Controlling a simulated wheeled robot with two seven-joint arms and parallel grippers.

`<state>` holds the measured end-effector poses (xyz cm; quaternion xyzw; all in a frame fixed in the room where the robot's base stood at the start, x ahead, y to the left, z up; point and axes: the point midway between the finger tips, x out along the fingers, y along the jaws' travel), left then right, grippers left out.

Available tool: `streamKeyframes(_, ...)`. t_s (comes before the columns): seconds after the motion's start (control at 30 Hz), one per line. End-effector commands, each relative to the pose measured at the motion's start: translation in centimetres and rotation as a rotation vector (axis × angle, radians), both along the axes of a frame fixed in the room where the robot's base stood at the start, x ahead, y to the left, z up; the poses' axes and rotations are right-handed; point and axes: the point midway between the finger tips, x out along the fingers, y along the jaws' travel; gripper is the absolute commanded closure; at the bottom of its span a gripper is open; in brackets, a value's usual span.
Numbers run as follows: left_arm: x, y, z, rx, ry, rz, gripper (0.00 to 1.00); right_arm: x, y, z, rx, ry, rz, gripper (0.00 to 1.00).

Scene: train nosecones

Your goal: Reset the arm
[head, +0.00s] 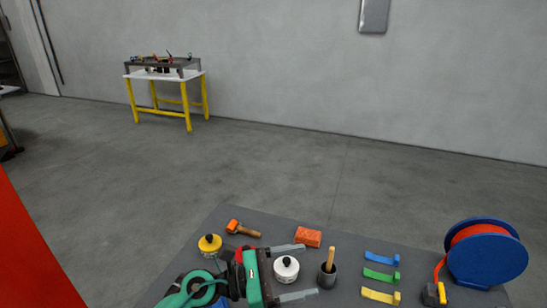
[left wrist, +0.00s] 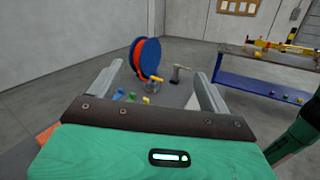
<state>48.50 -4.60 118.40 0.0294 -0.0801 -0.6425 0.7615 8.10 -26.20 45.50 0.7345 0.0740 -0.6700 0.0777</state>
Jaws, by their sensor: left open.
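My left gripper (head: 292,271) comes in from the lower left over the grey table (head: 225,222) in the head view. Its two grey fingers are spread apart, with a white-lidded container (head: 286,269) showing between them. I cannot tell whether the fingers touch it. In the left wrist view the gripper (left wrist: 160,85) is open, with no object seen held between its fingers. My right gripper does not show in either view.
A yellow-legged workbench (head: 165,77) stands by the far wall. Open floor lies between.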

Motion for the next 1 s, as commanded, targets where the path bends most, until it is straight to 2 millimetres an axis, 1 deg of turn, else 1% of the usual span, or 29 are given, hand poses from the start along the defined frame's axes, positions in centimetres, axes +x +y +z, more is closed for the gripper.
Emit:
streamKeyframes(0.03, 0.2, 0.6, 1.4, -0.119, 0.103, 0.055, 0.2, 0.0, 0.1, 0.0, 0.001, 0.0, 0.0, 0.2)
streamKeyframes(0.1, 0.9, 1.9, 3.1, -0.284, 0.252, 0.132, 0.2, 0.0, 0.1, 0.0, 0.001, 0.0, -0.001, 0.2)
streamKeyframes(0.17, 1.7, 3.5, 4.1, -0.424, 0.382, 0.196, 0.2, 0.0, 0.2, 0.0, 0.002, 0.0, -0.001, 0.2)
streamKeyframes(0.2, 2.2, 4.8, 4.6, -0.517, 0.472, 0.238, 0.2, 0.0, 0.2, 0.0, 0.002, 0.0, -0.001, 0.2)
streamKeyframes(0.27, 3.0, 6.8, 4.8, -0.655, 0.608, 0.302, 0.2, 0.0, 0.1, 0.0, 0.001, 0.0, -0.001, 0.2)
streamKeyframes(0.37, 4.1, 10.6, 4.1, -0.882, 0.834, 0.407, 0.2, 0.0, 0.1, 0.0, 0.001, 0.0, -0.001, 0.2)
streamKeyframes(0.4, 4.4, 12.1, 3.5, -0.972, 0.924, 0.449, 0.2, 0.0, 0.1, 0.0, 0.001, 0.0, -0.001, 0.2)
streamKeyframes(0.47, 4.7, 14.5, 2.2, -1.107, 1.059, 0.513, 0.2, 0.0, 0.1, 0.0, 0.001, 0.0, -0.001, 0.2)
streamKeyframes(0.53, 4.6, 17.1, 0.1, -1.263, 1.215, 0.589, 0.2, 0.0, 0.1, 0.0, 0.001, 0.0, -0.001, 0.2)
streamKeyframes(0.6, 4.0, 19.6, -2.4, -1.417, 1.366, 0.67, 0.2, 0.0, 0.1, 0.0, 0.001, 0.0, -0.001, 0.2)
streamKeyframes(0.67, 3.1, 21.5, -4.8, -1.548, 1.492, 0.743, 0.2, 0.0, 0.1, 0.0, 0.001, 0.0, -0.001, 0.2)
streamKeyframes(0.7, 2.3, 22.6, -6.4, -1.635, 1.575, 0.792, 0.2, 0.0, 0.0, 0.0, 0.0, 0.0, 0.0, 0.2)
streamKeyframes(0.77, 0.7, 24.1, -9.0, -1.762, 1.692, 0.874, 0.2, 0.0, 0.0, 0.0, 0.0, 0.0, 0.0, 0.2)
streamKeyframes(0.8, -0.6, 25.0, -10.7, -1.848, 1.768, 0.93, 0.2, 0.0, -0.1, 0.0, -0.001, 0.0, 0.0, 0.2)
streamKeyframes(0.87, -2.8, 26.0, -13.1, -1.973, 1.875, 1.021, 0.2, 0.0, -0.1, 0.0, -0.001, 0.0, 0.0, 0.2)
streamKeyframes(0.9, -4.4, 26.6, -14.6, -2.05, 1.937, 1.083, 0.2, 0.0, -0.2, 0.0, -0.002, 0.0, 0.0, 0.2)
streamKeyframes(0.93, -5.6, 26.9, -15.6, -2.105, 1.98, 1.129, 0.2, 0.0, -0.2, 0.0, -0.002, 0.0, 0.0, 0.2)
streamKeyframes(0.97, -6.8, 27.1, -16.5, 2.106, -1.973, -1.147, 0.2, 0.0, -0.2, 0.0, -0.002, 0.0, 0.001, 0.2)
streamKeyframes(1.0, -8.3, 27.4, -17.5, 2.044, -1.903, -1.135, 0.2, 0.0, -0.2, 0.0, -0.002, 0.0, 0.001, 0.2)
